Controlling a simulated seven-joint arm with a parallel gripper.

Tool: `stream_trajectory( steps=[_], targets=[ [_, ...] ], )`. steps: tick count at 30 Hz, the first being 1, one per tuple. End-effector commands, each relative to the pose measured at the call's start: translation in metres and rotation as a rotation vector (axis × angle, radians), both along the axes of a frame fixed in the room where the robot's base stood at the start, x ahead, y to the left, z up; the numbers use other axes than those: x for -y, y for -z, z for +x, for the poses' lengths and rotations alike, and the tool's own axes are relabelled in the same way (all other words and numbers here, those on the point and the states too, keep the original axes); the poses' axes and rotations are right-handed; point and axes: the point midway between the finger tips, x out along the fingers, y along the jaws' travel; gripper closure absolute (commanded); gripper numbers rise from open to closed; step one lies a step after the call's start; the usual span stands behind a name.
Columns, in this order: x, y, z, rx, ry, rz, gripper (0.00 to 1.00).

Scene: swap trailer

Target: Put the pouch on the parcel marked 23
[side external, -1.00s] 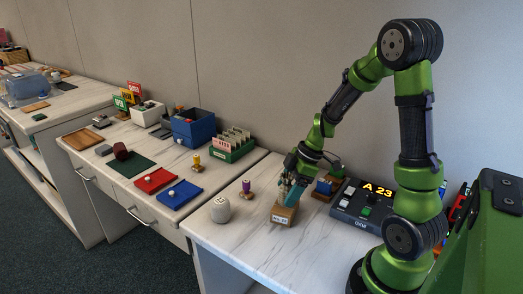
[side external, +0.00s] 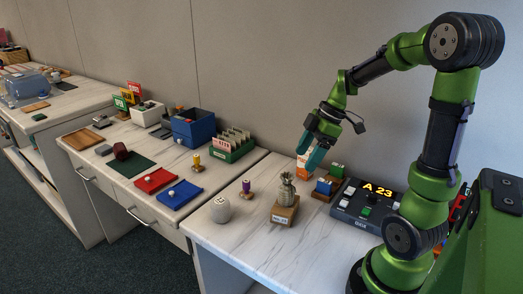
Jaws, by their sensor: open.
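The grey-green pouch (side external: 286,189) stands on top of a brown parcel (side external: 284,214) with a white label on its front. The label is too small to read surely, though it seems to end in 23. My gripper (side external: 311,152) is open and empty, above and to the right of the pouch and apart from it. Nothing hides the pouch.
A console (side external: 366,207) with a lit display reading "A 23" stands right of the parcel. A wooden holder with coloured blocks (side external: 328,187) is behind it. A pale round jar (side external: 220,209) and a purple-topped peg (side external: 246,189) stand to the left. The front counter is clear.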

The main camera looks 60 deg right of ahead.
Motion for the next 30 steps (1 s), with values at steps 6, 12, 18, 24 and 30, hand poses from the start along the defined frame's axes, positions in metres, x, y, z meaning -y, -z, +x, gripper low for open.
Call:
stream_trajectory(
  steps=[6, 12, 18, 24, 30],
  targets=[
    [-0.021, -0.016, 0.0, -0.012, 0.089, 0.008, 0.26],
    [-0.079, -0.04, -0.005, -0.022, 0.368, 0.051, 0.26],
    [-0.132, -0.058, -0.021, 0.004, 0.68, 0.162, 0.26],
    [-0.167, -0.067, -0.039, 0.031, 0.92, 0.311, 0.26],
    [-0.179, -0.07, -0.046, 0.036, 1.025, 0.394, 0.26]
  ],
)
